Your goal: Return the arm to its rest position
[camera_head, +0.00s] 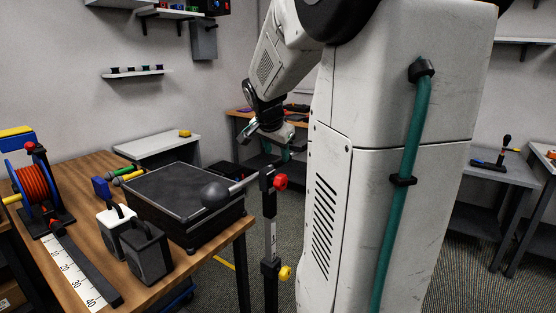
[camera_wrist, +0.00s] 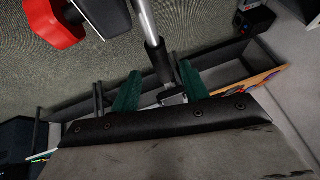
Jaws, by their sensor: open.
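My arm (camera_head: 282,55) reaches down from the upper middle of the head view, bent at the wrist. My gripper (camera_head: 268,138) hangs in the air at its end, behind and above the black post, clear of the wooden bench. In the wrist view, my gripper (camera_wrist: 160,88) shows two dark green fingers spread apart. A metal rod with a black sleeve (camera_wrist: 157,58) shows between them in that picture; I cannot tell how far off it is. I see nothing held.
The black post (camera_head: 270,225) with red and yellow knobs stands at the bench's right edge. Grey side tables (camera_head: 500,175) stand at right.

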